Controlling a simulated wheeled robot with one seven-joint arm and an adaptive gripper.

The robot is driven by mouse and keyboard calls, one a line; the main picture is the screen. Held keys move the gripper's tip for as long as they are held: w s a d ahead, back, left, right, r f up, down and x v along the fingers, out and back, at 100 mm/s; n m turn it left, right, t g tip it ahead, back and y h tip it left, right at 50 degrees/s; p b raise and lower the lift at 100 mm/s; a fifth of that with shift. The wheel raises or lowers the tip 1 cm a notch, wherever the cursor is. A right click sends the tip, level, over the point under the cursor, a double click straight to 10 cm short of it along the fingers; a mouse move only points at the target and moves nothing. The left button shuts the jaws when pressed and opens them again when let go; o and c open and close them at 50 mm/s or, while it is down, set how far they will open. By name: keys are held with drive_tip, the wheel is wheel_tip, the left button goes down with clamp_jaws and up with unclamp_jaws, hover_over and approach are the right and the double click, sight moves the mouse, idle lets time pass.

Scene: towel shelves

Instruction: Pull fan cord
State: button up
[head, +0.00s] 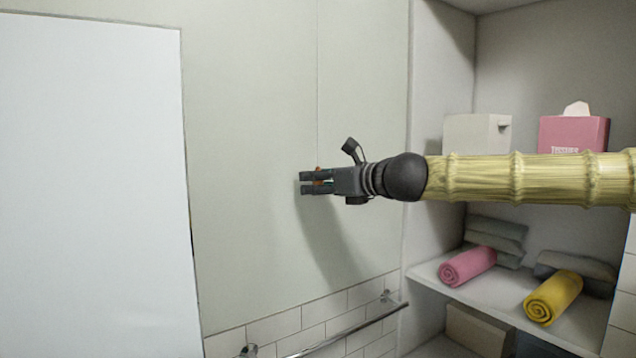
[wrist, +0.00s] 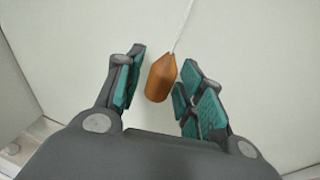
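The fan cord (head: 317,90) is a thin line hanging down in front of the pale wall in the head view. Its wooden orange-brown pull knob (wrist: 161,78) hangs between my fingers in the wrist view, tilted there. In the head view only small parts of the knob (head: 318,168) show around the fingers. My gripper (head: 303,183) points left with its fingers on either side of the knob. In the wrist view my gripper (wrist: 161,62) is open, with a gap at the left finger; the knob is nearer the right finger, and contact there is unclear.
A white panel (head: 90,180) fills the left. A metal towel bar (head: 345,332) runs below on the tiled wall. Shelves (head: 510,295) on the right hold rolled towels, a pink tissue box (head: 573,135) and a white box (head: 476,134). The wall around the gripper is clear.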

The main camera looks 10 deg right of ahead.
clamp_jaws()
drive_tip(key=shift+f+b, duration=0.55)
drive_tip(key=shift+f, duration=0.05)
idle(0.3)
drive_tip(key=shift+o, duration=1.8)
unclamp_jaws()
drive_tip(key=shift+r, duration=0.1)
drive_tip(key=v, duration=1.2)
drive_tip(key=shift+f, duration=0.2)
